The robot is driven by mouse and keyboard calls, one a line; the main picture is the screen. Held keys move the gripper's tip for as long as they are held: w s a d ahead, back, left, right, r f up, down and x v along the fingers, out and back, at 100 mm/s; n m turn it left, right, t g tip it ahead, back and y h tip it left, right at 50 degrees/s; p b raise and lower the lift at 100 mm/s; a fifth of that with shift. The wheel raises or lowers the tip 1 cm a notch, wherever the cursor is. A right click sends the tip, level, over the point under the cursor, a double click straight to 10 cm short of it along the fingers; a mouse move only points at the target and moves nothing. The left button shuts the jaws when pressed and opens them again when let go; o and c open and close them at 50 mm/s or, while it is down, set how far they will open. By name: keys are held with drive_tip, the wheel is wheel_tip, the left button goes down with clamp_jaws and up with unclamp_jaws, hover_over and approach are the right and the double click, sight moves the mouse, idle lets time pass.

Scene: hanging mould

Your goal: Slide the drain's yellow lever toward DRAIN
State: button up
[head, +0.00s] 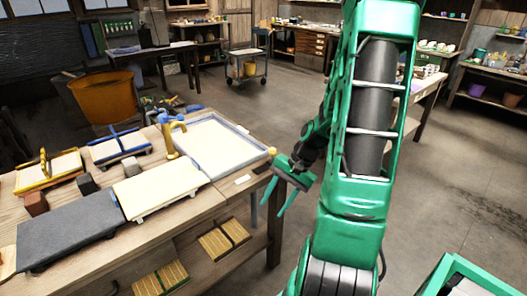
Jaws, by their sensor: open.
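A pale shallow basin with a blue-grey rim (240,142) is at the right end of the wooden workbench. A small yellow knob (271,152) shows at its right corner; it may be the drain's lever, but it is too small to be sure. A small white plate (243,180) lies on the bench near that corner; no DRAIN lettering can be read. My gripper (274,208) is open and empty, just right of the bench's edge, with its fingers pointing down. It appears apart from the knob and lower in the picture.
A yellow tap-like post (172,138) stands at the basin's left side. A cream board (158,190) and a dark grey slab (70,228) lie on the workbench (170,235). Slatted yellow frames (224,239) are on the lower shelf. The floor behind the bench has free room.

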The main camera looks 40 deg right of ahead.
drive_tip(key=w+d+f+m+t+y, duration=0.3)
drive_tip(key=w+m+t, duration=0.4)
drive_tip(key=m, duration=0.1)
drive_tip(key=w+d+r+m+t+h, duration=0.25)
drive_tip(key=d+m+t, duration=0.2)
drive_tip(key=d, duration=0.25)
drive_tip(key=w+d+r+m+t+h, duration=0.2)
drive_tip(key=d+r+m+t, duration=0.2)
drive_tip(key=d+m, duration=0.25)
drive_tip(key=shift+n, duration=0.5)
drive_tip(key=x, duration=1)
drive_tip(key=shift+w, duration=0.4)
drive_tip(key=shift+c, duration=0.6)
clamp_jaws()
drive_tip(key=shift+s, duration=0.1)
